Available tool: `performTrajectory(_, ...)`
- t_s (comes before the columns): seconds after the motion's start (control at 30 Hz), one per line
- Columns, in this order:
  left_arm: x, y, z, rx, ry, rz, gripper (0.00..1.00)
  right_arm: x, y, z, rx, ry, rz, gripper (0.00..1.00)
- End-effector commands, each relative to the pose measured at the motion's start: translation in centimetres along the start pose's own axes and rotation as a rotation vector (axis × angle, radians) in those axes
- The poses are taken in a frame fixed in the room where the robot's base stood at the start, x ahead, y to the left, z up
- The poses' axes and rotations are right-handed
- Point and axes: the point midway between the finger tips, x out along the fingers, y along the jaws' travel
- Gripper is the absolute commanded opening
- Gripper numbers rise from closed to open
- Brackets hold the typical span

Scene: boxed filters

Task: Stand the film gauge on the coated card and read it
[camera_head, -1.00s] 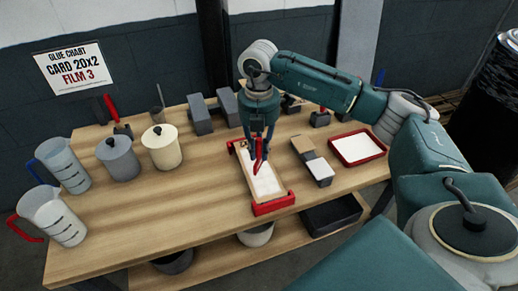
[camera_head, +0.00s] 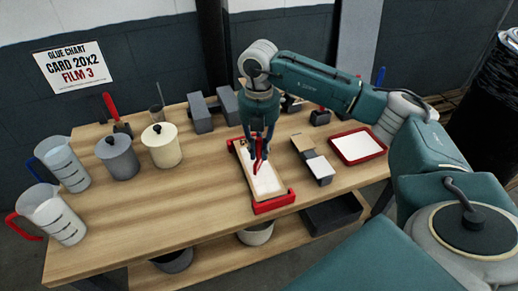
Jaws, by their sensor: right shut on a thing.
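The coated card (camera_head: 267,185) lies white in a wooden holder with red ends (camera_head: 274,203) near the middle of the table. My right gripper (camera_head: 262,147) points down over the far half of the card. It is shut on a thin red piece (camera_head: 258,164), which looks like the film gauge. Its lower tip is at or just above the card; I cannot tell whether it touches. Any marks on it are too small to read. My left gripper is not in view.
Two lidded pots (camera_head: 161,146) and two measuring jugs (camera_head: 54,214) stand at the left. Grey blocks (camera_head: 200,113) stand behind the holder. A small grey-and-tan block (camera_head: 319,168) and a red-rimmed tray (camera_head: 358,147) lie to its right.

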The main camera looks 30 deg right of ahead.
Motion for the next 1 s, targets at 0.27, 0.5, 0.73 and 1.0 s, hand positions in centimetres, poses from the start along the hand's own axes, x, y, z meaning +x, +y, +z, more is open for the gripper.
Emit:
performTrajectory(0.27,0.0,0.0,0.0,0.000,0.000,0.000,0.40,0.1,-0.1,0.0,-0.001,0.001,-0.003,0.00)
performTrajectory(0.5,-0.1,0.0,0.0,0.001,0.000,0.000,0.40,0.0,-0.1,-0.1,-0.001,0.001,-0.003,0.00)
performTrajectory(0.73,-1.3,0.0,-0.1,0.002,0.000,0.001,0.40,-1.6,-0.1,0.0,-0.001,0.001,-0.002,0.00)
performTrajectory(1.0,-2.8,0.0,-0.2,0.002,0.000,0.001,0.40,-3.8,0.0,0.0,-0.001,0.000,-0.001,0.00)
